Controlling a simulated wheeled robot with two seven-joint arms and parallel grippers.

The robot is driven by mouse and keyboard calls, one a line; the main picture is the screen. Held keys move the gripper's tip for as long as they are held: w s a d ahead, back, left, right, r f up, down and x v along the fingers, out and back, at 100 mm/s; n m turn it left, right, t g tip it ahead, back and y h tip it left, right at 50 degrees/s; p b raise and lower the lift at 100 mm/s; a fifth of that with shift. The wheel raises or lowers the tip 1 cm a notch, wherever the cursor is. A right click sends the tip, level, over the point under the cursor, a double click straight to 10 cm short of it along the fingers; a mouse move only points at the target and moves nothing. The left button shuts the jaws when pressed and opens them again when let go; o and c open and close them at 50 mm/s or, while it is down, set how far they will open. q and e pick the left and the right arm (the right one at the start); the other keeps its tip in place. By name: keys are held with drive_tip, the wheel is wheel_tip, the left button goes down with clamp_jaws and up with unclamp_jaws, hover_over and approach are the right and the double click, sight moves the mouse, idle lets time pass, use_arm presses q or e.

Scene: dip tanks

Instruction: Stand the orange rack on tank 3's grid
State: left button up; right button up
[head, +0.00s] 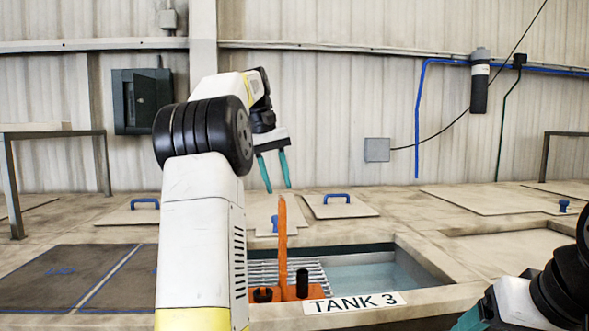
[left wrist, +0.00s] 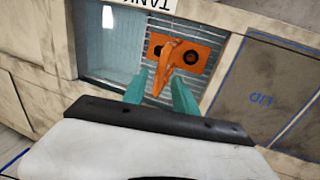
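The orange rack (head: 282,245) stands upright in tank 3 on the slatted metal grid (head: 262,272), with its tall handle pointing up. In the left wrist view its base (left wrist: 200,52) with dark round parts lies over the grid bars (left wrist: 212,86). My left gripper (head: 279,187) is open above the handle's top, teal fingers apart and nothing held. In the left wrist view the handle shows between and beyond the fingers (left wrist: 160,92). My right gripper (head: 468,319) shows only a teal piece at the bottom right; its fingertips are cut off. My left arm hides the tank's left end.
The TANK 3 label (head: 354,303) is on the front rim, with open pale liquid (head: 375,277) to the right of the grid. Lids with blue handles (head: 338,204) lie behind. A dark marked panel (head: 70,278) lies left.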

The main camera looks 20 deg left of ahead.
use_arm(q)
drive_tip(key=shift+v, duration=1.95)
drive_tip(key=shift+s+d, duration=0.1)
drive_tip(key=s+d+f+m+t, duration=0.3)
drive_tip(key=s+d+f, duration=0.1)
drive_tip(key=s+d, duration=0.55)
drive_tip(key=s+d+f+m+t, duration=0.1)
drive_tip(key=s+d+f, duration=0.2)
drive_tip(key=s+f, duration=0.4)
drive_tip(key=s+d+f+m+t, duration=0.1)
drive_tip(key=s+d+f, duration=0.2)
drive_tip(key=s+f, duration=0.4)
drive_tip(key=shift+f+m, duration=0.4)
drive_tip(key=shift+f, duration=0.35)
drive_tip(key=shift+s, duration=0.1)
